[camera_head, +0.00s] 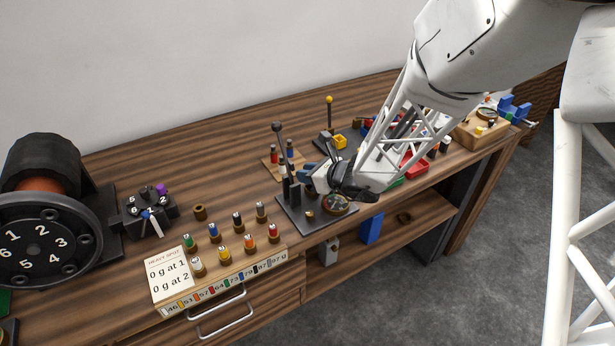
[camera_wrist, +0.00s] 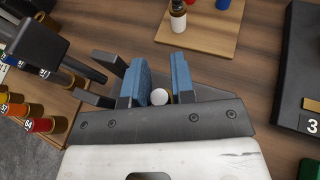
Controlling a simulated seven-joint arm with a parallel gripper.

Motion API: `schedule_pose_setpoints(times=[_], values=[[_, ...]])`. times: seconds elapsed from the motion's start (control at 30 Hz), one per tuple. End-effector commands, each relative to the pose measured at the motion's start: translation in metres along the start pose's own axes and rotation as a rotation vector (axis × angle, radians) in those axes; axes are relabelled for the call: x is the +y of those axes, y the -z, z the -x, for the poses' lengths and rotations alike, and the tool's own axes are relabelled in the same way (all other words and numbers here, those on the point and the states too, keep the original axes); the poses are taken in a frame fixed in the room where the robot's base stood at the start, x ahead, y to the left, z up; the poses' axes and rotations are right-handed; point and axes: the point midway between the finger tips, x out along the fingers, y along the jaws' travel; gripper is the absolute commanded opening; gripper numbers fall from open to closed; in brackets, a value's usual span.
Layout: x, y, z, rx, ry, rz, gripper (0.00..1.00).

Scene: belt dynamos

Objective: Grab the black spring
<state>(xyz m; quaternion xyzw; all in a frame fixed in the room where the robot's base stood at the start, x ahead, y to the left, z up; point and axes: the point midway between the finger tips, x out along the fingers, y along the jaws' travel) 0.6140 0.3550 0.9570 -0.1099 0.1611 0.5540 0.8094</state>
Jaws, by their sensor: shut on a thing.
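A small spring with a black band (camera_head: 237,221) stands in the back row of the wooden rack, between a blue-banded and a grey one. My gripper (camera_head: 314,178) is to the right of the rack, low over a dark baseplate. In the wrist view, the blue pads of my gripper (camera_wrist: 158,82) are shut on a small white round thing (camera_wrist: 159,97). Most of it is hidden, so I cannot tell what it is. The black-banded spring is apart from my gripper.
The wooden rack (camera_head: 223,278) holds several colour-banded springs. A dark lever (camera_head: 278,138) rises from the baseplate (camera_head: 300,216) close to my gripper. A large dark wheel (camera_head: 45,243) stands at left. A small wooden board (camera_wrist: 205,35) with coloured pegs lies beyond my fingers.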

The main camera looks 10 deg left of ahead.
Motion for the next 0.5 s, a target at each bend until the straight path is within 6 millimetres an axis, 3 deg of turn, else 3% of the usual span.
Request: schedule_pose_setpoints(times=[0.2, 0.5], values=[[0.000, -0.025, 0.010, -0.003, 0.001, 0.004, 0.00], [0.028, -0.012, 0.043, -0.001, 0.001, 0.001, 0.00]])
